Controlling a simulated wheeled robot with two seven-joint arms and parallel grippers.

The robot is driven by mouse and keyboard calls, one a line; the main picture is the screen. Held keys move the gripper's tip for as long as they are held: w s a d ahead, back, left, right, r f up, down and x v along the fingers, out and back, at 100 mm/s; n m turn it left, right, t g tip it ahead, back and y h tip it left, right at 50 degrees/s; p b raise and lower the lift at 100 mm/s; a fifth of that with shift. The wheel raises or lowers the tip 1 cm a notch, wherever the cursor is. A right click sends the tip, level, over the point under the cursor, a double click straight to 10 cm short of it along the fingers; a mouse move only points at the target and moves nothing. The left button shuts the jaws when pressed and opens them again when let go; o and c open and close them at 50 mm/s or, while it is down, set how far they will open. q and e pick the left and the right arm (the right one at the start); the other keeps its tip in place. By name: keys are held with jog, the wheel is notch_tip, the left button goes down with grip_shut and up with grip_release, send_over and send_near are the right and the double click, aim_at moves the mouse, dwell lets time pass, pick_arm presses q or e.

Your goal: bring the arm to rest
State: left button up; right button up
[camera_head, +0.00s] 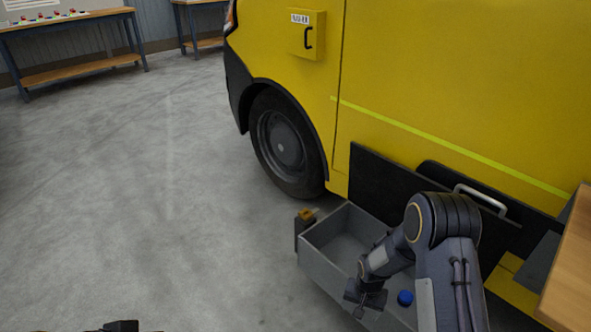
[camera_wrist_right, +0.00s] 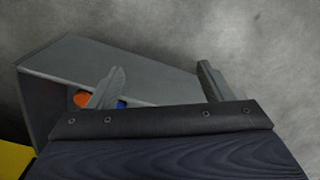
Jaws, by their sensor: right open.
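My right arm (camera_head: 448,260) reaches in from the lower right of the head view, over an open grey drawer (camera_head: 322,267) at the yellow vehicle's side. My right gripper (camera_head: 362,300) points down at the drawer. In the right wrist view its two fingers stand wide apart, and the right gripper (camera_wrist_right: 160,78) has nothing between its fingertips. The grey drawer wall (camera_wrist_right: 150,88) shows beyond them. A dark part at the bottom left edge of the head view looks like the tip of my left gripper (camera_head: 122,326); its fingers cannot be made out.
A blue round thing (camera_head: 405,298) shows in the drawer beside my right arm. An orange thing (camera_wrist_right: 82,99) shows behind a finger. A dark block with an orange top (camera_head: 305,216) stands at the drawer's corner. A wooden surface (camera_head: 572,265) is at right. Floor at left is clear.

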jog(key=s+d+r+t+y+b, duration=0.1)
jog(key=s+d+r+b, duration=0.15)
jog(key=r, duration=0.75)
jog(key=s+d+r+t+y+b, duration=0.15)
jog(key=s+r, duration=0.25)
jog(key=r, duration=0.5)
jog(key=s+a+r+n+t+b, duration=0.1)
jog(key=s+r+b, duration=0.15)
jog(key=s, duration=0.65)
jog(key=s+a+r+n+t+b, duration=0.1)
jog(key=s+r+n+t+b, duration=0.15)
jog(key=s, duration=0.75)
notch_tip(320, 180, up, 32)
jog(key=p, duration=3.1)
jog(key=shift+w+m+g+y, duration=0.15)
jog(key=shift+m+g+y, duration=0.2)
jog(key=shift+y, duration=0.1)
jog(key=shift+a+f, duration=0.1)
